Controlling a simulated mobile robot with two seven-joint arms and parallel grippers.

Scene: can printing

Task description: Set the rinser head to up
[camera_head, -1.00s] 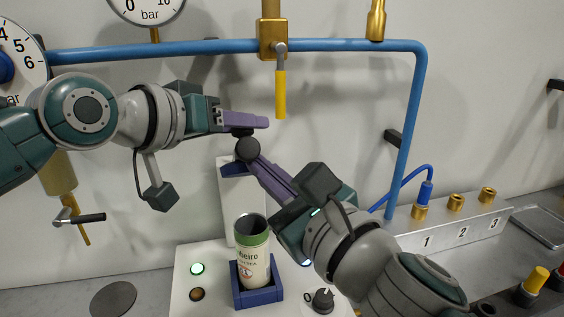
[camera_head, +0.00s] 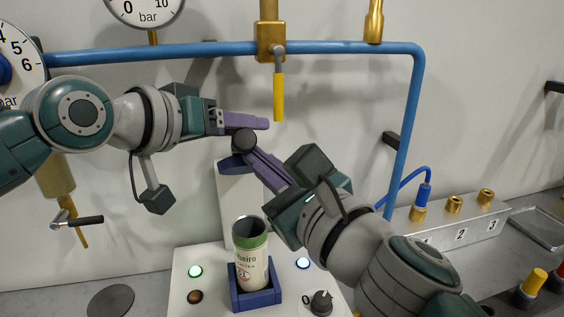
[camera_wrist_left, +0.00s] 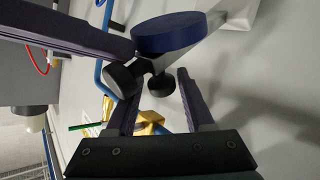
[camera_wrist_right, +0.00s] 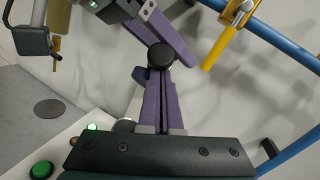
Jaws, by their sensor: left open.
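The rinser head shows a round black knob (camera_head: 244,141) and a blue part (camera_head: 232,165) above a white post (camera_head: 240,210). In the left wrist view its blue disc (camera_wrist_left: 168,32) sits on a grey piece with two black round ends (camera_wrist_left: 120,78). My left gripper (camera_head: 266,122) is open beside and above the knob; its fingers (camera_wrist_left: 156,85) frame one black end, depth unclear. My right gripper (camera_head: 250,158) reaches up from the right with its fingers together at the knob; the right wrist view shows the knob (camera_wrist_right: 160,55) over the fingertips, hiding whether they grip anything.
A printed can (camera_head: 251,265) stands in a blue holder (camera_head: 258,299) below. A yellow-handled valve (camera_head: 279,95) hangs from the blue pipe (camera_head: 180,51) just right of the left gripper.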

